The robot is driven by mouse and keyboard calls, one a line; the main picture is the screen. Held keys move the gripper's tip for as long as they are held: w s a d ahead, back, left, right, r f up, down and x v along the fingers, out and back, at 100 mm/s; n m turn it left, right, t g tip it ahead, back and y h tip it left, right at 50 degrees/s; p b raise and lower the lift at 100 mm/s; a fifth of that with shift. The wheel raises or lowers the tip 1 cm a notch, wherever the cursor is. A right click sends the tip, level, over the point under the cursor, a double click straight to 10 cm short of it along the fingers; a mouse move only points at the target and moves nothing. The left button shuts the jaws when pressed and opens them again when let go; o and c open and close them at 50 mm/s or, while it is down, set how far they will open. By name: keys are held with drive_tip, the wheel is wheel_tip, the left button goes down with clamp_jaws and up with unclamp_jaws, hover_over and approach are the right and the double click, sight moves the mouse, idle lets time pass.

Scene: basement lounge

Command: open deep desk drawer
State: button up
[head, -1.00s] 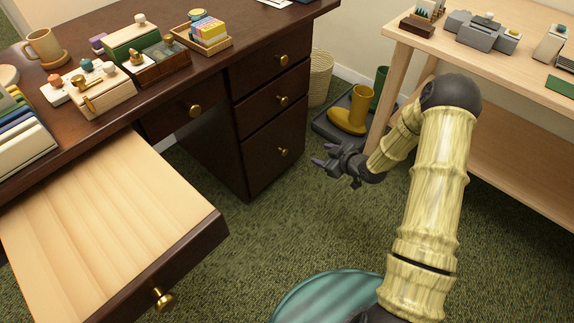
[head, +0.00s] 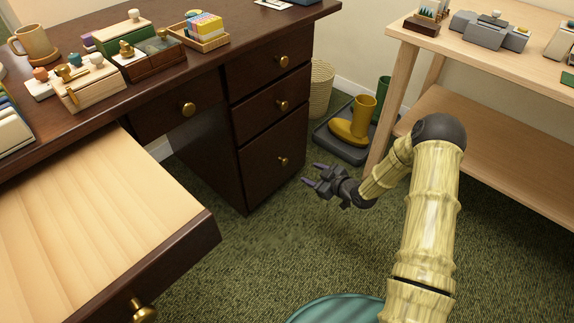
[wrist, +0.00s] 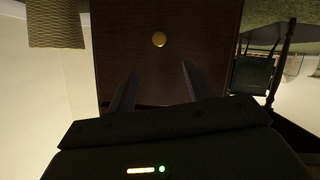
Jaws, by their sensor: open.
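The deep drawer (head: 262,178) is the tall bottom one in the dark wooden desk's right pedestal, and it is closed. Its round brass knob (head: 283,161) sticks out from the middle of the front. My gripper (head: 313,175) is open and empty, just right of and slightly below the knob in the head view, its fingers pointing toward the drawer front. In the wrist view the knob (wrist: 159,39) lies beyond and between the two spread fingertips (wrist: 158,71), apart from them. The drawer front (wrist: 200,45) fills the middle of that view.
A wide pale-lined drawer (head: 95,215) stands pulled out at lower left. Two smaller closed drawers (head: 262,108) sit above the deep one. A boot tray (head: 335,143) with a yellow boot (head: 355,122) and a wooden workbench (head: 470,50) are right. Carpet before the pedestal is clear.

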sight(285, 162)
drive_tip(key=b+x, duration=0.7)
drive_tip(key=x, duration=0.6)
drive_tip(key=shift+w+f, duration=0.1)
drive_tip(key=shift+f, duration=0.15)
drive_tip(key=shift+w+a+f+b, duration=0.1)
drive_tip(key=shift+w+a+b, duration=0.2)
drive_tip(key=shift+w+a, duration=0.25)
clamp_jaws()
